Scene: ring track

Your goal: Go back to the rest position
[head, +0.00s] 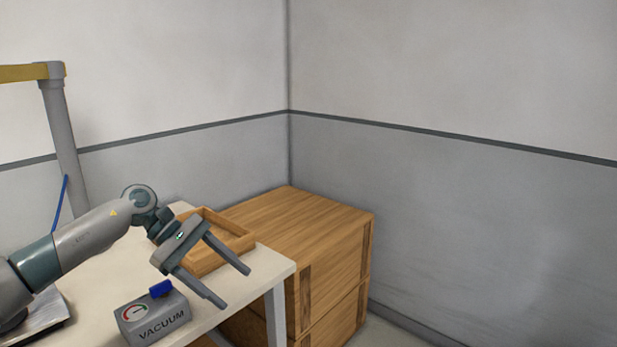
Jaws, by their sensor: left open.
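My left gripper (238,287) shows in the head view, its arm coming in from the left. Its two fingers are apart with nothing between them. It is above the right part of the white table (262,266), in front of a wooden tray (237,241), and hides part of that tray. My right gripper is not in view.
A grey box marked VACUUM (163,325), with a dial and a blue knob, stands near the table's front edge. A large wooden crate (318,225) stands in the room's corner beside the table. A grey post (61,135) with a yellow bar rises at the left.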

